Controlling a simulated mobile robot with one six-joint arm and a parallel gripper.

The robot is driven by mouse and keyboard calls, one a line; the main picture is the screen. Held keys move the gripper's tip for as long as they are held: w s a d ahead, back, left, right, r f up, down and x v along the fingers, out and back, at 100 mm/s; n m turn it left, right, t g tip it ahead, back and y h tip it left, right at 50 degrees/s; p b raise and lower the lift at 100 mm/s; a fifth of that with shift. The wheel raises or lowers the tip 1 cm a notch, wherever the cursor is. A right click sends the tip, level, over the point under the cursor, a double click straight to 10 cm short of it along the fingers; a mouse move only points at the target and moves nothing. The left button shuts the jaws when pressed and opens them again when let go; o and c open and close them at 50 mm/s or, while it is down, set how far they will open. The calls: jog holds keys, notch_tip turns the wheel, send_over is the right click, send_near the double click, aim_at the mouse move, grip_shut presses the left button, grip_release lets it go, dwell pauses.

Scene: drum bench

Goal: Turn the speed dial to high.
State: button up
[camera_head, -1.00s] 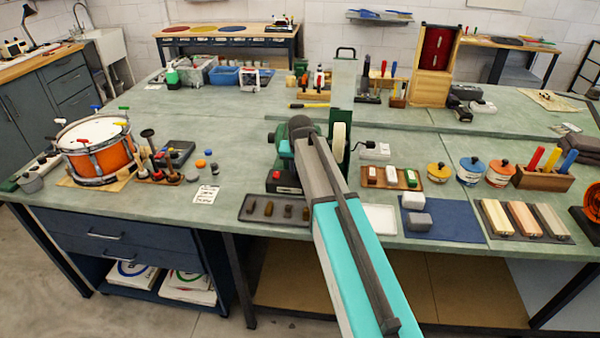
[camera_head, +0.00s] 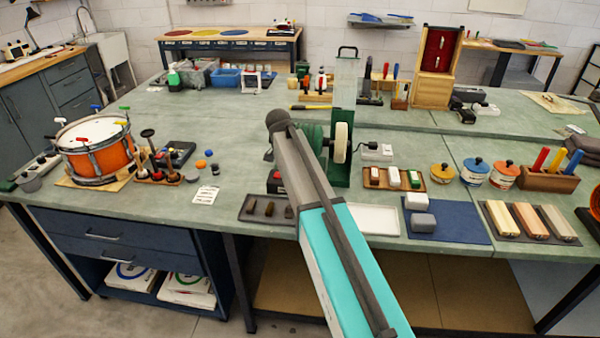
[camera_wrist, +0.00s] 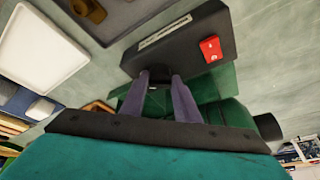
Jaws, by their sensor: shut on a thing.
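The green machine (camera_head: 341,172) with a pale wheel (camera_head: 340,142) stands on the bench at the middle, partly hidden by my arm. In the wrist view its dark control box (camera_wrist: 180,50) carries a white label strip and a red switch (camera_wrist: 210,48). My gripper (camera_wrist: 161,76) reaches to the edge of this box, below the label. The two fingers are shut on a small part there, which seems to be the speed dial. The dial itself is hidden between and behind the fingertips, so its setting cannot be read. The head view hides my fingers.
A dark tray (camera_head: 247,218) with small dark pieces lies in front of the machine. A white tray (camera_head: 372,219) and a wooden tray of blocks (camera_head: 374,186) are to the right. An orange drum (camera_head: 108,160) stands at the left. Bench around the white card (camera_head: 205,195) is mostly clear.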

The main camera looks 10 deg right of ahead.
jog(key=shift+s+f+m, duration=0.1)
jog(key=shift+s+m, duration=0.05)
jog(key=shift+m, duration=0.15)
jog(key=o, duration=1)
jog(key=shift+a+r+b, duration=0.3)
jog(key=shift+r, duration=0.55)
jog(key=b+v, duration=0.2)
jog(key=v, duration=1)
jog(key=shift+r, duration=0.2)
